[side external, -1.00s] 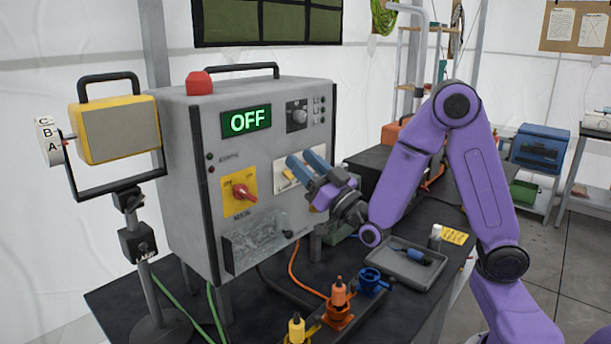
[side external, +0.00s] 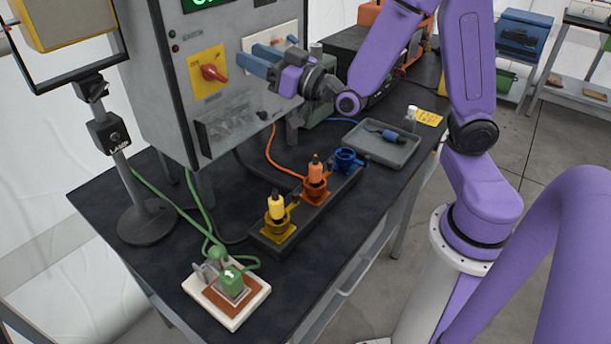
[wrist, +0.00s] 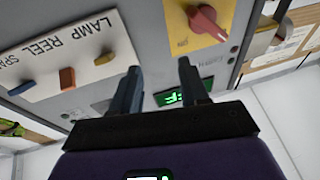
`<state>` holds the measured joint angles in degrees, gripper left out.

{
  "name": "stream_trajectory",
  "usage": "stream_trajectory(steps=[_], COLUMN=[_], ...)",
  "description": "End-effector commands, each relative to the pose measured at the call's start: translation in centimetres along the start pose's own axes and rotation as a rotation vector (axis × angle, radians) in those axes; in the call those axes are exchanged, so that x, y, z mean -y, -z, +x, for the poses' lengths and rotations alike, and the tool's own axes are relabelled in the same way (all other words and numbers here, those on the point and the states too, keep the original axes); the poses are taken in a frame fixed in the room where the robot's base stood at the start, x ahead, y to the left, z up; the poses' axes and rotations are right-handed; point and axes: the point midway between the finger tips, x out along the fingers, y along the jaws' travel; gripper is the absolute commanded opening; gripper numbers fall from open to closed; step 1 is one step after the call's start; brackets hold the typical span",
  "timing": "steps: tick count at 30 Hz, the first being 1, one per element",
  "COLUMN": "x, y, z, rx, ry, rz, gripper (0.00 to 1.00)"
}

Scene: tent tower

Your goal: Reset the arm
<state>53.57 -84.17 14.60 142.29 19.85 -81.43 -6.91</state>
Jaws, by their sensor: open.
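My gripper (side external: 246,62) is open, with two blue-grey fingers and nothing between them. It is in front of the grey control cabinet (side external: 158,80), by the white switch plate (side external: 290,36). In the wrist view the gripper (wrist: 160,72) is also open and empty. The plate (wrist: 85,25) there shows upside-down words "LAMP", "REEL" and a cut-off third, with orange and blue levers below. A red knob (wrist: 207,22) on a yellow plate is right of the fingers. The knob also shows in the side view (side external: 212,72). Finger contact with the panel cannot be told.
On the black table (side external: 180,180) stand a connector rack (side external: 330,198) with yellow, orange and blue parts, a green plug on a white-edged board (side external: 228,308), and a lamp stand (side external: 145,222). A grey tray (side external: 390,148) holds a blue-handled tool. Cables run across the table.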

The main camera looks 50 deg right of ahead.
Motion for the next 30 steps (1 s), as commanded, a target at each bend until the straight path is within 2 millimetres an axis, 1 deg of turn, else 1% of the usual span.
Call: stream_trajectory(steps=[1, 3, 5, 8, 12, 14, 16, 19, 23, 24, 26, 27, 30], x=[1.4, 3.2, 4.8, 7.2, 10.2, 11.3, 12.2, 13.2, 13.7, 13.6, 13.3, 13.0, 11.8], y=[-0.6, -1.7, -2.5, -4.0, -5.7, -6.4, -7.0, -7.7, -8.3, -8.4, -8.4, -8.4, -8.2], z=[-0.2, -0.7, -1.4, -2.9, -6.0, -7.6, -9.6, -12.7, -17.0, -18.3, -20.3, -21.6, -24.7], rx=[0.059, 0.152, 0.232, 0.368, 0.56, 0.641, 0.735, 0.868, 1.038, 1.088, 1.163, 1.213, 1.333], ry=[0.045, 0.105, 0.158, 0.247, 0.368, 0.419, 0.475, 0.55, 0.639, 0.664, 0.698, 0.719, 0.762], rz=[0.015, 0.027, 0.034, 0.036, 0.018, 0.001, -0.023, -0.068, -0.148, -0.176, -0.223, -0.256, -0.346], gripper=[0.45, 0.45, 0.45, 0.45, 0.45, 0.45, 0.45, 0.45, 0.45, 0.45, 0.45, 0.45, 0.45])
